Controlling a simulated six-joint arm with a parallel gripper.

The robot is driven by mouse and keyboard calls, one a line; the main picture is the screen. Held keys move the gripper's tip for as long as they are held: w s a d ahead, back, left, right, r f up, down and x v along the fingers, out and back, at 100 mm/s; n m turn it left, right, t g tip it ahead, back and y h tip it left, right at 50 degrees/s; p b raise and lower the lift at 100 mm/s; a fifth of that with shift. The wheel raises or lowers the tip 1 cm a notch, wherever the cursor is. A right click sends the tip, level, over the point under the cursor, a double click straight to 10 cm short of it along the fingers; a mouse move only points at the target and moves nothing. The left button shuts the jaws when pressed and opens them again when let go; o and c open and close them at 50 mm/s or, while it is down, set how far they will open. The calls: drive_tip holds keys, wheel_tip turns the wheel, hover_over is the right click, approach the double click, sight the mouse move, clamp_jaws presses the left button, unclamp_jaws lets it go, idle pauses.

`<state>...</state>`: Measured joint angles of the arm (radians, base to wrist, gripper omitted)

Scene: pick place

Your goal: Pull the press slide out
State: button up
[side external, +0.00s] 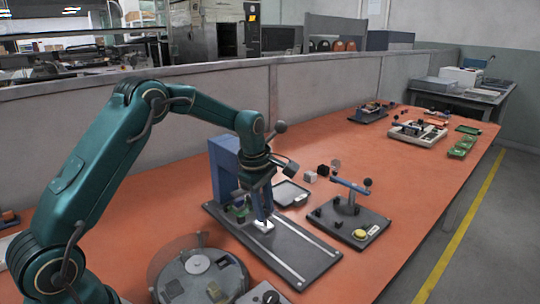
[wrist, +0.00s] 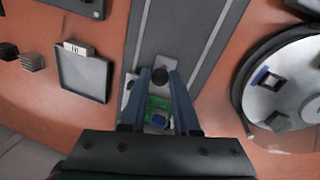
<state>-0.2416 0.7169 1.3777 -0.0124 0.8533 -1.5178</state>
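The press is a blue upright housing (side external: 224,168) on a dark base with two light rails (side external: 300,250), in the side view. The press slide (side external: 264,226) is a small pale plate between the rails near the housing. In the wrist view the slide (wrist: 165,63) carries a dark round knob (wrist: 160,75) and a green board (wrist: 157,103). My gripper (side external: 262,214) is low over the slide. In the wrist view my gripper (wrist: 159,76) is open, one finger on each side of the knob, with gaps visible. Its height relative to the knob is hard to tell.
A round turntable (side external: 178,290) stands in front of the press. A shallow grey tray (side external: 290,193) lies behind it, with small cubes (side external: 310,177) nearby. A dark fixture with a blue lever and yellow button (side external: 360,234) stands to the right. The rails beyond the slide look clear.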

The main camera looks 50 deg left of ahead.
clamp_jaws()
idle(1.1)
